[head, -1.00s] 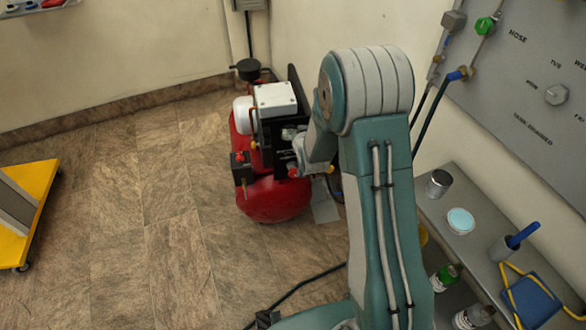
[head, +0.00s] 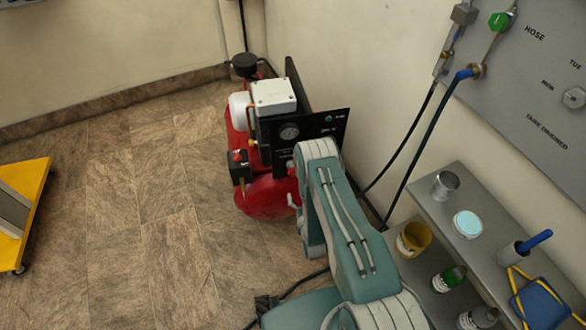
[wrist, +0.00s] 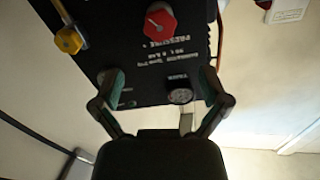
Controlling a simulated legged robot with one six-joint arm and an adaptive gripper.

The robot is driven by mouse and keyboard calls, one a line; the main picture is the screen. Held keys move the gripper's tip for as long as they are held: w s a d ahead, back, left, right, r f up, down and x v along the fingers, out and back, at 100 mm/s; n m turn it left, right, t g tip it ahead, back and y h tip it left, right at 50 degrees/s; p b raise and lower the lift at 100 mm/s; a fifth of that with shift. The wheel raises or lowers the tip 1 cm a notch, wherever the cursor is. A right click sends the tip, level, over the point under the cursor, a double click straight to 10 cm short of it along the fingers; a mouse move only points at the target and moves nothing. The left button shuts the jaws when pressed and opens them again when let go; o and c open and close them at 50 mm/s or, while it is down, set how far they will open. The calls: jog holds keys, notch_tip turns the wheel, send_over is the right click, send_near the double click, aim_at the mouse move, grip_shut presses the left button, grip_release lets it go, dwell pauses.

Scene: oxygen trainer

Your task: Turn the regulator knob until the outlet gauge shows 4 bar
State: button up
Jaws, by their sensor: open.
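In the wrist view a red knob (wrist: 160,20) with a pale pointer line sits on a black panel (wrist: 140,62), beyond my fingertips. My gripper (wrist: 162,80) is open in front of the panel, its fingers apart with nothing between them. A small round dial (wrist: 181,97) shows near the right finger, too small to read. In the head view the black panel (head: 335,128) stands on the red compressor (head: 262,198) and bears a round gauge (head: 289,133). Its reading is not legible. My gripper is hidden behind my arm there.
A yellow knob (wrist: 69,40) is on the panel's left in the wrist view. In the head view a grey shelf (head: 425,182) with cups and bottles stands to the right, below a wall board (head: 545,85). A yellow cart (head: 28,185) is at left; floor between is clear.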

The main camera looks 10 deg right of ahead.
jog(key=w, duration=1)
jog(key=shift+w+f, duration=0.1)
jog(key=shift+w, duration=0.2)
jog(key=c, duration=1.2)
